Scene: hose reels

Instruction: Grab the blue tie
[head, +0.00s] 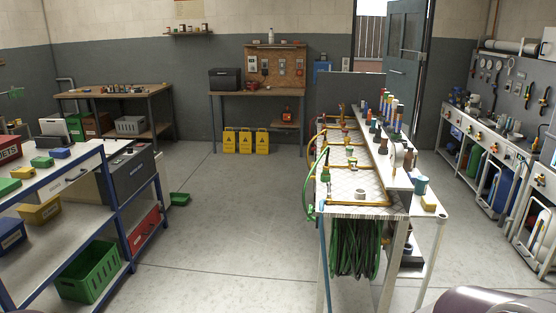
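I cannot make out a blue tie for certain at this size. On the white bench (345,211), a narrow blue strip or hose (323,255) hangs down beside the left front leg; I cannot tell whether it is a tie. Several coloured upright pieces, some blue, stand in a row along that shelf. Green hose (355,248) hangs in coils beneath the bench. Neither of my grippers is in view.
A blue-framed rack (112,205) with bins stands at the left. Workbenches (258,92) line the back wall, with yellow floor signs (245,141) below. A tool bench (482,135) runs along the right. The floor (235,225) between rack and white bench is clear.

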